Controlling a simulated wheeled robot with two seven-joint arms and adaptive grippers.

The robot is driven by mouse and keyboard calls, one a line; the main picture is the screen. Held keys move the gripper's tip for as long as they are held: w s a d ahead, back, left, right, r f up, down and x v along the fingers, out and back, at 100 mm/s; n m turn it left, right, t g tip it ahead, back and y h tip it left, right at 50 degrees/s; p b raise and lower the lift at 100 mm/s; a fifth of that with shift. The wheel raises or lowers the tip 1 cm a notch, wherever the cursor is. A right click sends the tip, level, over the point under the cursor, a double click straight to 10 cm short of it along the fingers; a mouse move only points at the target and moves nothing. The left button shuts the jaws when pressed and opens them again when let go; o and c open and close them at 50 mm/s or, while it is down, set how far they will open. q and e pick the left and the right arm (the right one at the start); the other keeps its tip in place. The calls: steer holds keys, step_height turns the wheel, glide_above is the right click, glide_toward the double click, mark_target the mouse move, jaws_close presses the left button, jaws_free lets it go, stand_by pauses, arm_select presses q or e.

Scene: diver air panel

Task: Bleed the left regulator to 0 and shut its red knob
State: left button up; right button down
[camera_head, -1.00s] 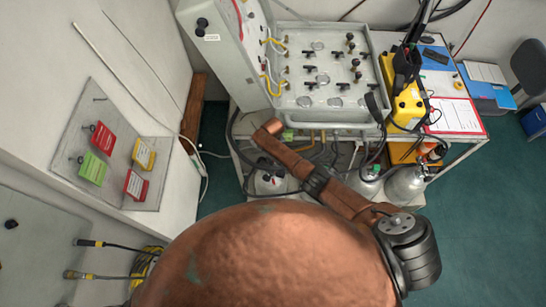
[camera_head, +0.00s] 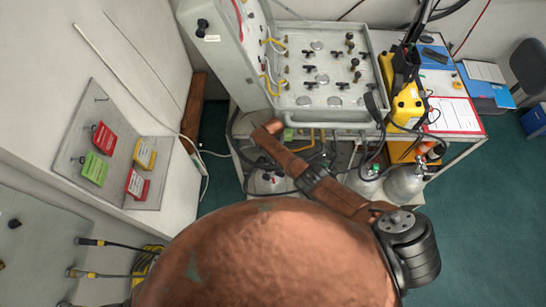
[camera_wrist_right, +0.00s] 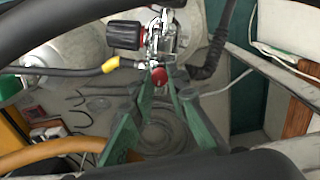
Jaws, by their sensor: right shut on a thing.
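In the right wrist view, a small red knob (camera_wrist_right: 159,77) sits on the metal regulator body (camera_wrist_right: 163,38). My right gripper (camera_wrist_right: 159,84) reaches it with two green fingers that close in on the knob's sides. A larger black knob (camera_wrist_right: 125,36) sticks out to the left of the regulator body. I see no readable gauge face, so the pressure cannot be told. In the head view, my right arm crosses in front of the bench, and its gripper is hidden. My left gripper is not in view.
A grey valve panel (camera_head: 325,116) stands on the bench, with a yellow device (camera_head: 407,108) to its right. Grey cylinders (camera_head: 405,184) and hoses crowd the space below. In the wrist view, a yellow-ended hose (camera_wrist_right: 110,65) runs left of the knob. Green floor (camera_head: 480,215) is clear at right.

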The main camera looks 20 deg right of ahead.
steer(key=c, duration=1.9)
jaws_free()
steer(key=shift+r, duration=0.15)
step_height(320, 180, up, 12)
steer(key=shift+f, duration=0.1)
